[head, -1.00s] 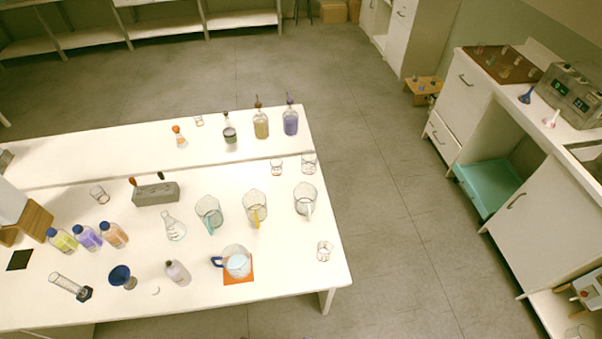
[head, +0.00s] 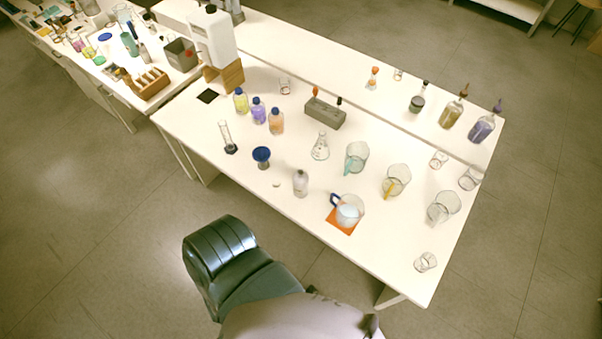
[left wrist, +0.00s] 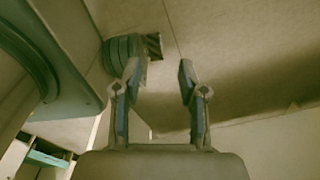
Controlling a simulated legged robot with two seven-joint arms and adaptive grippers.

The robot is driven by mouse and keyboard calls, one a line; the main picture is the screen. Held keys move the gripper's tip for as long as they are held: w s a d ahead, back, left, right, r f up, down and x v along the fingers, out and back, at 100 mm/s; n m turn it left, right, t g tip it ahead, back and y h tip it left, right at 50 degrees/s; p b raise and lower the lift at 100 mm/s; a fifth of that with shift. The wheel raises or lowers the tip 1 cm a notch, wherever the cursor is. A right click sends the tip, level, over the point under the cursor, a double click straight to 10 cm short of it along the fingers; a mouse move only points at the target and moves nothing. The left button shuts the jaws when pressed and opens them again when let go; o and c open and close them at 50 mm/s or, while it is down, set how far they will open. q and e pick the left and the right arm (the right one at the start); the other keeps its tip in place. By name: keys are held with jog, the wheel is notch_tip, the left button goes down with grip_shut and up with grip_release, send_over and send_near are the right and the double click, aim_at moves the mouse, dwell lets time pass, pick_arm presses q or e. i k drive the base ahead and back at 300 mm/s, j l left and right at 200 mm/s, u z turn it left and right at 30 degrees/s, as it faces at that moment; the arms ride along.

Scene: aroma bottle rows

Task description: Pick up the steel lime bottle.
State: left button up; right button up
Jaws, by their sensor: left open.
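A lime-coloured bottle (head: 240,101) with a blue cap stands upright at the left part of the white table in the head view. It is the left end of a short row with a purple bottle (head: 258,111) and an orange bottle (head: 276,121). I cannot tell any steel on it at this size. My left gripper (left wrist: 160,74) is open and empty in the left wrist view, with bare floor beyond its fingers and no bottle between them. Neither gripper shows in the head view.
The white table (head: 235,185) also holds a white jug on a wooden stand (head: 226,75), a blue funnel (head: 261,157), a pale bottle (head: 300,183) and several glass beakers. A grey block (head: 325,113) stands behind. Another crowded table (head: 115,95) is at upper left.

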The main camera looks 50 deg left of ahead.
aim_at(300, 178)
jog(key=u, duration=1.6)
